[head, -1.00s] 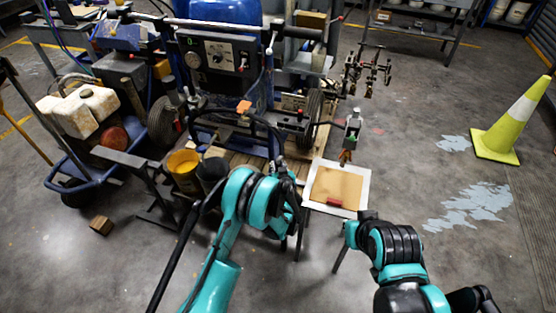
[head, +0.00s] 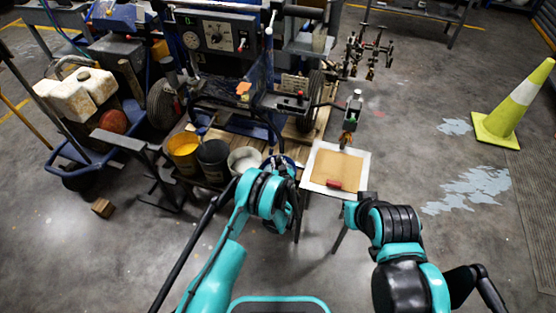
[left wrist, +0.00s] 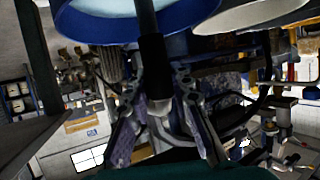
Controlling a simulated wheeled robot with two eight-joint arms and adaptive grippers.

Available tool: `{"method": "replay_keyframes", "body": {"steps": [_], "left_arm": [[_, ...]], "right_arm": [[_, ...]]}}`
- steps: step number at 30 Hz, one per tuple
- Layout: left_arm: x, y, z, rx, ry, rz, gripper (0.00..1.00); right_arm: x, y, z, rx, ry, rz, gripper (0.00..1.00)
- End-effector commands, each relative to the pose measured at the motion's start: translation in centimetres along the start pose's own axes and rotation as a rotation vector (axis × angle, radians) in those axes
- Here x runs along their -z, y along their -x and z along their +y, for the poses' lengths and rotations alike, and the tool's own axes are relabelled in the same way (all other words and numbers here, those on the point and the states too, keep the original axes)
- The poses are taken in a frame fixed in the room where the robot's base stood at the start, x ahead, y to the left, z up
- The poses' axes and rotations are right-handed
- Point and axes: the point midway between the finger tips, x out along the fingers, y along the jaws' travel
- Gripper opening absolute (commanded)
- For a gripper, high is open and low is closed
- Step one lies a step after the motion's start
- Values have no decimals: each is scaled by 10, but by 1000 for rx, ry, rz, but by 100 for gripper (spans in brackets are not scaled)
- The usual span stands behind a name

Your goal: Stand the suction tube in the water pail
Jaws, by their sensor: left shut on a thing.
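My left gripper (head: 284,170) is at the row of pails in the head view, partly hidden by its own wrist. In the left wrist view it is shut on a dark, upright tube (left wrist: 147,20), which shows between the two fingers (left wrist: 160,100). The tube crosses the near rim of the blue pail (left wrist: 85,30), whose pale inside shows behind it. I cannot tell whether its end is inside the pail. In the head view only a bit of blue rim shows by the gripper. My right gripper (head: 348,212) is low beside the small table, and its fingers are not clear.
Yellow (head: 184,152), black (head: 213,163) and white (head: 245,161) pails stand left of the gripper. The striper machine (head: 222,38) is behind them. A small table (head: 352,153) stands to the right. A cone (head: 505,112) stands on open floor at right.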

Motion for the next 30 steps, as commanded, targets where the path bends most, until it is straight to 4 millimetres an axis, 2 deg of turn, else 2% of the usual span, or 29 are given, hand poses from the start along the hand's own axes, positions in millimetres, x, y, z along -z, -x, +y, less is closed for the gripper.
{"method": "replay_keyframes", "body": {"steps": [9, 10, 12, 30], "left_arm": [[-1, 0, 0, 0, -1, 1, 0], [-1, 0, 0, 0, -1, 1, 27], [-1, 0, 0, 0, -1, 1, 45], [-1, 0, 0, 0, 0, 0, 46]], "right_arm": [[0, 0, 0, 0, 0, 0, 0], [0, 0, 0, 0, 0, 0, 0], [0, 0, 0, 0, 0, 0, 0], [0, 0, 0, 0, 0, 0, 0]]}}
